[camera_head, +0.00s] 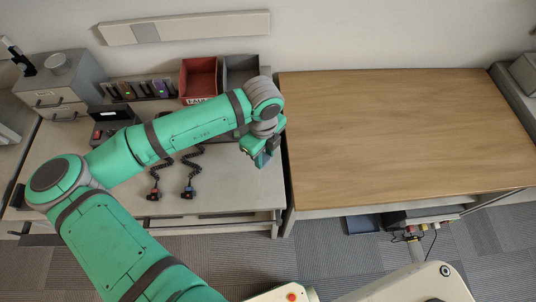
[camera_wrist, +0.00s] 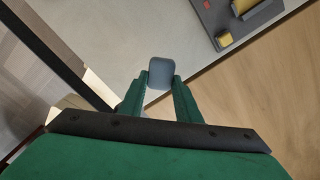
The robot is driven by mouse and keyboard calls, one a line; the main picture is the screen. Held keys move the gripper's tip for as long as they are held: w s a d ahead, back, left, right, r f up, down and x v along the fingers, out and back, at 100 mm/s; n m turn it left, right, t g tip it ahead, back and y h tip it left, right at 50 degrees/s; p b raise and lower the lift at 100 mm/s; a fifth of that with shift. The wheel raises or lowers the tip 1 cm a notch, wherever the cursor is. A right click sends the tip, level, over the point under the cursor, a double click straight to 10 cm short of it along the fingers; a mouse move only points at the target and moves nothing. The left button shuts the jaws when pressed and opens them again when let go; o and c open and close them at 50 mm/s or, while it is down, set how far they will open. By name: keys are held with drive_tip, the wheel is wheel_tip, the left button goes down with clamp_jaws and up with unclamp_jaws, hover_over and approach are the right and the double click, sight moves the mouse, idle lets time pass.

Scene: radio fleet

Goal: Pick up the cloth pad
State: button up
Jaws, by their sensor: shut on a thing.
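The cloth pad (camera_wrist: 160,72) is a small grey-blue square with rounded corners. In the wrist view it sits between the two green fingertips of my gripper (camera_wrist: 161,82), which is shut on it. In the head view my gripper (camera_head: 257,150) is over the right end of the light grey desk, near the gap to the wooden table. The pad (camera_head: 263,159) shows there as a small blue-grey patch at the fingertips. I cannot tell exactly how high the pad is above the desk.
A red bin (camera_head: 199,80) and a grey bin (camera_head: 240,70) stand at the back of the desk (camera_head: 235,192). Two coiled cords with plugs (camera_head: 188,190) lie left of my gripper. A rack of radios (camera_head: 140,89) stands further left. The wooden table (camera_head: 400,135) is bare.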

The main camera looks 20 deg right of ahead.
drive_tip(key=s+a+r, duration=0.6)
drive_tip(key=s+a, duration=0.1)
drive_tip(key=a, duration=0.1)
drive_tip(key=shift+s+r, duration=0.25)
drive_tip(key=shift+r, duration=0.1)
